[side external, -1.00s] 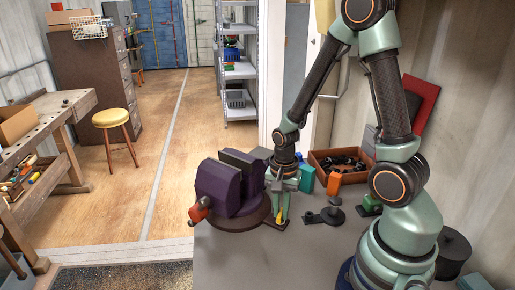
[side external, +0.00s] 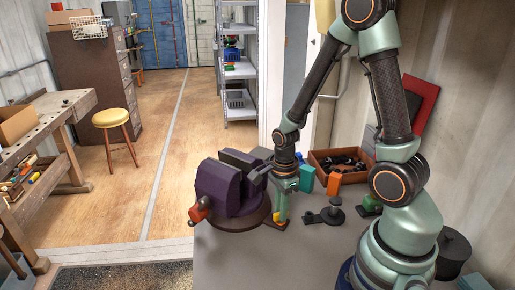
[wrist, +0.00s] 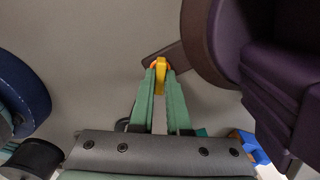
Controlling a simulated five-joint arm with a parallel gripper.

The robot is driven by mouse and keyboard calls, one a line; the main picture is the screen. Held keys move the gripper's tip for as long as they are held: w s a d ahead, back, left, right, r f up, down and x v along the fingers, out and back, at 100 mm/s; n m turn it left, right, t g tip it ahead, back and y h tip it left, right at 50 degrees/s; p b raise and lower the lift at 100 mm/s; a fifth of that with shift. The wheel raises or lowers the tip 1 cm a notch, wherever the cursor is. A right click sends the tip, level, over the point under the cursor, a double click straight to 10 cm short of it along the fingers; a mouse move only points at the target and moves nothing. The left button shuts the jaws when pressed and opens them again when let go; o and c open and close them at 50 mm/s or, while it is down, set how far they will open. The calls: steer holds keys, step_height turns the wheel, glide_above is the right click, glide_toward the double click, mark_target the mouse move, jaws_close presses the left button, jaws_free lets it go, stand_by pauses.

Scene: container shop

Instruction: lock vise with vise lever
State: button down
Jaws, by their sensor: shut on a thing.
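The purple vise (side external: 228,185) stands on a round dark base on the grey bench, with an orange-tipped handle (side external: 198,209) at its front left. Beside the vise base, on a dark plate, is a small yellow and orange lever (side external: 281,213), which I take to be the vise lever. It also shows in the wrist view (wrist: 161,72), next to the purple vise (wrist: 285,75). My gripper (side external: 283,203) points down over the plate. In the wrist view its green fingers (wrist: 158,75) are shut on the yellow lever. The fingers hide part of the lever.
Right of my gripper are a dark round-based part (side external: 331,214), an orange block (side external: 334,183) and a teal block (side external: 306,178). A brown box of dark parts (side external: 341,163) stands behind them. Bare bench (side external: 255,262) lies in front of the vise.

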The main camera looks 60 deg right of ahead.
stand_by(0.4)
steer(key=c, duration=0.9)
jaws_free()
steer(key=shift+r, duration=0.2)
step_height(320, 180, up, 12)
steer(key=shift+f, duration=0.1)
steer(key=a+r+n+t, duration=0.2)
steer(key=r+n, duration=0.1)
steer(key=n, duration=0.5)
steer(key=a+r+n+t, duration=0.1)
steer(key=a+r+n, duration=0.1)
steer(key=r+n, duration=0.2)
steer(key=a+r+n+t, duration=0.2)
steer(key=a+r+n, duration=0.1)
steer(key=n, duration=0.8)
steer(key=shift+w+a+r+n+t, duration=0.1)
steer(key=shift+w+r+n+t, duration=0.1)
steer(key=shift+n+t, duration=0.1)
